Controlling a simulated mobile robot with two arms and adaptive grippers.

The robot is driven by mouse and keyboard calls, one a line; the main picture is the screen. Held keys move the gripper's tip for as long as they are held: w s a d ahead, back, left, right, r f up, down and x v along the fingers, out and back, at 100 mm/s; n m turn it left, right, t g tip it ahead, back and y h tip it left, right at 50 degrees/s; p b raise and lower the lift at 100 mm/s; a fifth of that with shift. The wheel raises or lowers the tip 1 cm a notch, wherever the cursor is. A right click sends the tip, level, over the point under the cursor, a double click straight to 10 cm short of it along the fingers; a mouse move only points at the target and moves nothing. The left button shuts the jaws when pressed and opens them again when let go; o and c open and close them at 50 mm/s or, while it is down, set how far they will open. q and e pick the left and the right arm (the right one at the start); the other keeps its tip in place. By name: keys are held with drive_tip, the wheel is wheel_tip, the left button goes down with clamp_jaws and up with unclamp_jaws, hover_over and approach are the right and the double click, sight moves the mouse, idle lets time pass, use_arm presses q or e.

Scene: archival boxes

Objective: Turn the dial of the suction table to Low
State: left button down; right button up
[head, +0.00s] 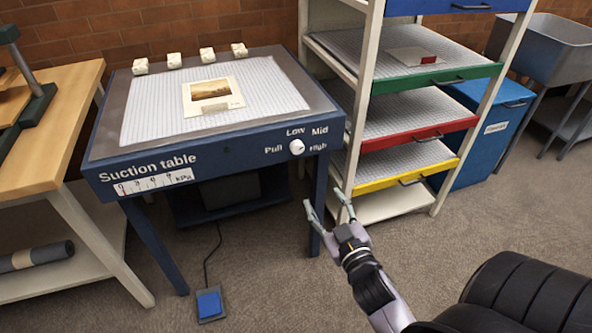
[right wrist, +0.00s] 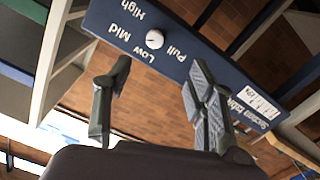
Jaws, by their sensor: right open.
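The suction table (head: 110,175) is a dark blue table with a gridded top, left of centre in the head view. Its white dial (head: 297,147) is on the front panel near the right end, with the labels Pull, Low, Mid and High around it. The dial also shows in the right wrist view (right wrist: 155,39), past the fingers; its pointer direction is too small to tell. My right gripper (head: 329,212) is open and empty, below and right of the dial and apart from it. My left gripper is not in view.
A picture (head: 212,92) lies on the tabletop, with several white blocks behind it. A rack with coloured drawers (head: 425,138) stands close on the right. A blue pedal (head: 209,304) lies on the floor. A wooden bench (head: 40,150) is on the left.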

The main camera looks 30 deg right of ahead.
drive_tip(key=r, duration=0.1)
approach(299, 151)
drive_tip(key=x, duration=0.6)
drive_tip(key=shift+w+b, duration=0.4)
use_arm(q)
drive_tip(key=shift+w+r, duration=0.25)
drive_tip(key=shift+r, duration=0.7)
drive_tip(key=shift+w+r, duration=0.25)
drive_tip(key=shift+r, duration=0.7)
use_arm(e)
drive_tip(key=shift+w+d, duration=0.25)
drive_tip(key=shift+w, duration=0.45)
drive_tip(key=c, duration=1.1)
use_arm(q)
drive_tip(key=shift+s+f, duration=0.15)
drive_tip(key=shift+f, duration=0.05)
use_arm(e)
drive_tip(key=shift+c, duration=0.2)
